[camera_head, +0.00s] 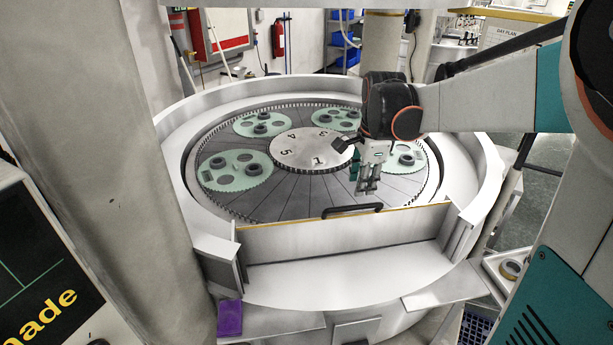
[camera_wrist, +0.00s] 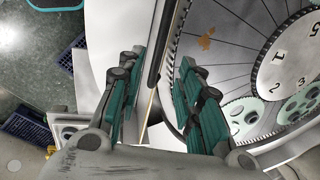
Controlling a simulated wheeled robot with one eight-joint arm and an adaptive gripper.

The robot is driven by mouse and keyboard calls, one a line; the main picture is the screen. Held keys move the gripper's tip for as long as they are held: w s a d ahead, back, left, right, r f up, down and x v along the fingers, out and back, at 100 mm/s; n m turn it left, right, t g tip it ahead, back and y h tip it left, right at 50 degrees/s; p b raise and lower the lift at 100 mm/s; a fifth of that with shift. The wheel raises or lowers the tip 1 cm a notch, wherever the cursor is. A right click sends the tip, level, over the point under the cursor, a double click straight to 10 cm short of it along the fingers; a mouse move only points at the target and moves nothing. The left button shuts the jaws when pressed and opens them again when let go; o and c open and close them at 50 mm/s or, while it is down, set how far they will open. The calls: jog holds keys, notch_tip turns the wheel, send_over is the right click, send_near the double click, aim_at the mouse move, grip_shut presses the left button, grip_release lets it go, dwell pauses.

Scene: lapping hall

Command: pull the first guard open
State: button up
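The first guard (camera_head: 340,238) is a pale upright panel with a yellow top edge, standing across the front opening of the round lapping machine. A black bar handle (camera_head: 352,210) sits at its top edge. My gripper (camera_head: 367,188) points down just above and behind the handle's right part in the head view. In the wrist view my gripper (camera_wrist: 161,60) has its two green-padded fingers spread apart with nothing clamped. The black handle (camera_wrist: 161,42) runs lengthwise between the fingertips in that view. I cannot tell whether the fingers touch it.
The ring-shaped machine rim (camera_head: 175,165) surrounds a plate with several green carrier discs (camera_head: 236,170) and a numbered hub (camera_head: 312,150). A purple item (camera_head: 230,318) lies at front left. A tray with a tape roll (camera_head: 511,270) is at right. A thick pillar (camera_head: 140,130) stands at left.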

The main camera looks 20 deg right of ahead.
aim_at(356, 206)
jog(key=f, duration=0.3)
jog(key=w+f, duration=0.1)
jog(key=f, duration=0.4)
jog(key=shift+w+d+f, duration=0.15)
jog(key=shift+w+f, duration=0.15)
jog(key=shift+f, duration=0.05)
jog(key=shift+c, duration=0.3)
grip_shut()
